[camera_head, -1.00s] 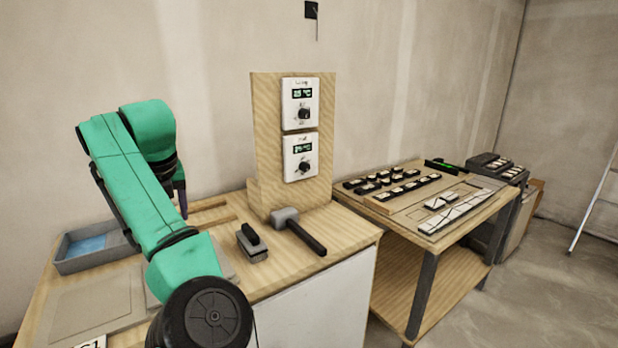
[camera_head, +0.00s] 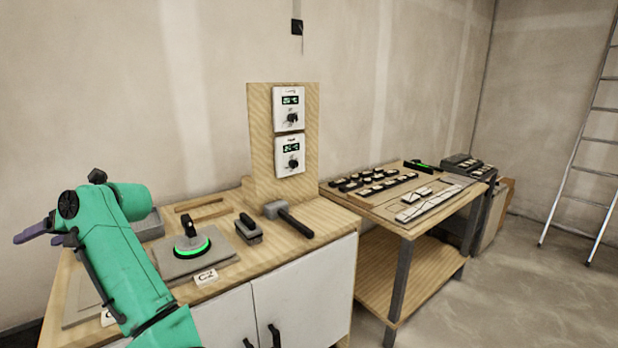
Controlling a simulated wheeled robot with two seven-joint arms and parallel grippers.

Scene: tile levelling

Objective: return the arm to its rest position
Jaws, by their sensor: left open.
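My left arm (camera_head: 120,265) rises from the bottom left, and its gripper (camera_head: 36,232) with purple-grey fingers points left at the left edge of the head view. The gripper is open and nothing shows between its fingers. It is apart from the objects on the workbench (camera_head: 275,270). My right gripper is not in view. A suction lifter (camera_head: 187,243) with a lit green ring stands on a grey tile (camera_head: 222,256) behind the label C2 (camera_head: 205,278).
A grey tray (camera_head: 150,227) is partly behind my arm. A second table (camera_head: 385,222) holds several small pieces. A ladder (camera_head: 583,150) leans at right.

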